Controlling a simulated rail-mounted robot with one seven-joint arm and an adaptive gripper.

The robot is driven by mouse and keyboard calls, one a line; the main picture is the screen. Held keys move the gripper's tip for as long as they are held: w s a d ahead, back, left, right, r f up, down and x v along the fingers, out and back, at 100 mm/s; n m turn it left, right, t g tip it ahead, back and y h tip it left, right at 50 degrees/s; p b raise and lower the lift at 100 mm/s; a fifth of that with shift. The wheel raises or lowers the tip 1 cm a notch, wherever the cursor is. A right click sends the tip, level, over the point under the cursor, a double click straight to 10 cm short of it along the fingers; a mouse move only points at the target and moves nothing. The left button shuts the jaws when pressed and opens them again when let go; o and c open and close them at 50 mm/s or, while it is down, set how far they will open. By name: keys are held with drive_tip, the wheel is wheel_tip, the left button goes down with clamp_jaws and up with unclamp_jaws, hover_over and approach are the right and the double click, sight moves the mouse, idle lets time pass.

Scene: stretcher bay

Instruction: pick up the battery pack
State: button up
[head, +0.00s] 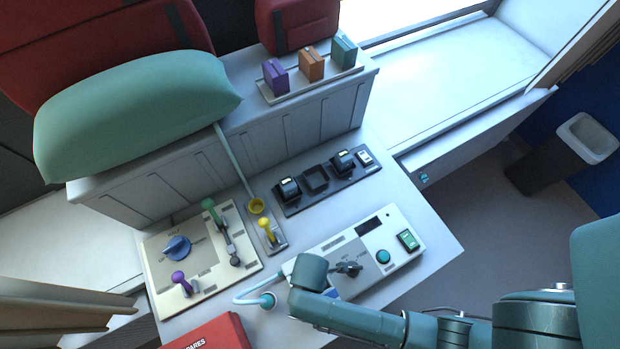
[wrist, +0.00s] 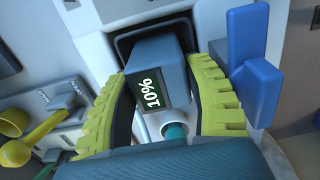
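A blue-grey battery pack (wrist: 152,68) with a dark display reading 10% sits in a dark-rimmed slot in the wrist view. My gripper (wrist: 168,72) has its yellow-green fingers on either side of the pack. A gap shows between the right finger and the pack; the left finger is close to it, and contact there is unclear. In the head view my arm hides this pack and the gripper fingers, over the left part of the white console (head: 322,252).
A blue lever (wrist: 255,62) stands close right of the right finger. A teal cable plug (head: 267,300) is at the console's left end. A black rack (head: 316,180) holding dark packs lies behind. A control panel (head: 200,258) and red box (head: 212,333) are to the left.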

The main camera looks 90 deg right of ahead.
drive_tip(key=c, duration=0.6)
drive_tip(key=shift+r, duration=0.1)
